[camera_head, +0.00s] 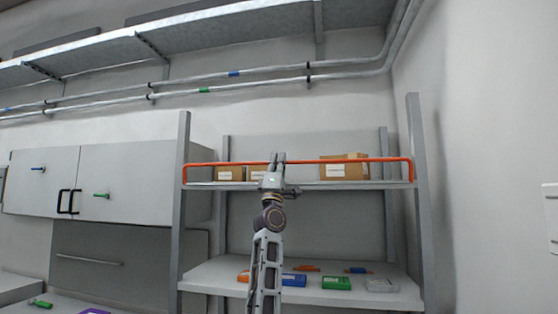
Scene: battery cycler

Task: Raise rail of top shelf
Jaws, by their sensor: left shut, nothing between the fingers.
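An orange rail (220,164) runs along the front of the top shelf (330,185) of a grey rack, with its ends bent down at both posts. The rail stands above the shelf edge, in front of the boxes. My left gripper (278,155) is upright at the rail, left of its middle, with its fingers shut and nothing held. The fingertips overlap the rail in the picture; I cannot tell whether they touch it. My left arm covers part of the shelf edge. My right gripper is not in view.
Cardboard boxes (344,168) sit on the top shelf behind the rail. The lower shelf (215,276) holds several coloured items, including a green case (336,283). Grey rack posts (417,180) stand at both sides. Wall cabinets (125,182) are at left, and pipes (270,88) run above.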

